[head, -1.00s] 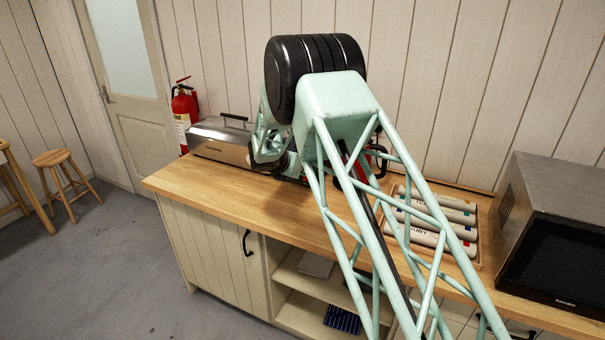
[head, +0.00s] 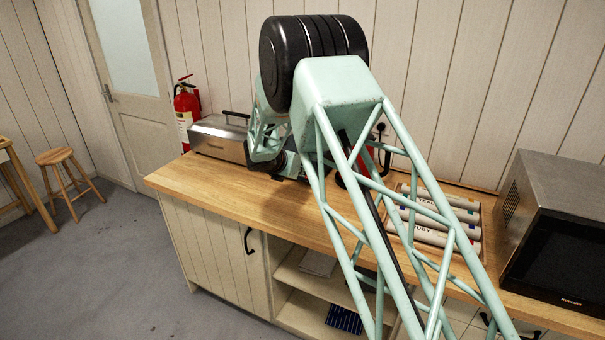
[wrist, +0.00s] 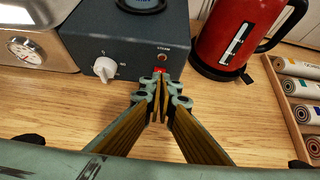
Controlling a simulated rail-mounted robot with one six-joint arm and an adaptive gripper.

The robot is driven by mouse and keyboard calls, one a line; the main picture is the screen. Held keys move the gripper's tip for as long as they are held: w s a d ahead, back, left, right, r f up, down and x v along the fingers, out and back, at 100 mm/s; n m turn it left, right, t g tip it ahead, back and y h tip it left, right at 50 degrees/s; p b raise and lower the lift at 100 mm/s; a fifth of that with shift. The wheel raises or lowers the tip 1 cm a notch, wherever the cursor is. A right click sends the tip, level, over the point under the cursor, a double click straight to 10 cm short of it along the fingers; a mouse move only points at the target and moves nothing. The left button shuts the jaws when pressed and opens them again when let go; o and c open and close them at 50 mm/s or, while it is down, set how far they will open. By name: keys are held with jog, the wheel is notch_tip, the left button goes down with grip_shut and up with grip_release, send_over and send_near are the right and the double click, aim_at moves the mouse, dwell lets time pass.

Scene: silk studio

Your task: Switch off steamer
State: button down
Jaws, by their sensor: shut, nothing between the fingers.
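The steamer shows in the wrist view as a dark grey box (wrist: 110,40) beside a steel chamber (wrist: 40,55) with a round gauge. Its front has a white knob (wrist: 105,68), a small indicator under lettering and a red switch (wrist: 160,70) low on the right. In the head view the steel chamber (head: 215,140) stands at the counter's far left; my arm largely hides the grey box. My gripper (wrist: 158,88) is shut and empty, its tips just in front of the red switch. I cannot tell whether they touch it. The switch's position is unclear.
A red kettle (wrist: 225,35) stands close right of the steamer. A tray (wrist: 273,80) of rolls lies farther right, then a microwave (head: 565,235). The wooden counter (head: 240,200) is clear in front of the steamer. A fire extinguisher (head: 186,108) hangs behind, left.

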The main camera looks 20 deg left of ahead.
jog(key=w+r+v, duration=0.1)
jog(key=v, duration=0.9)
jog(key=shift+r, duration=0.5)
jog(key=shift+d, duration=0.1)
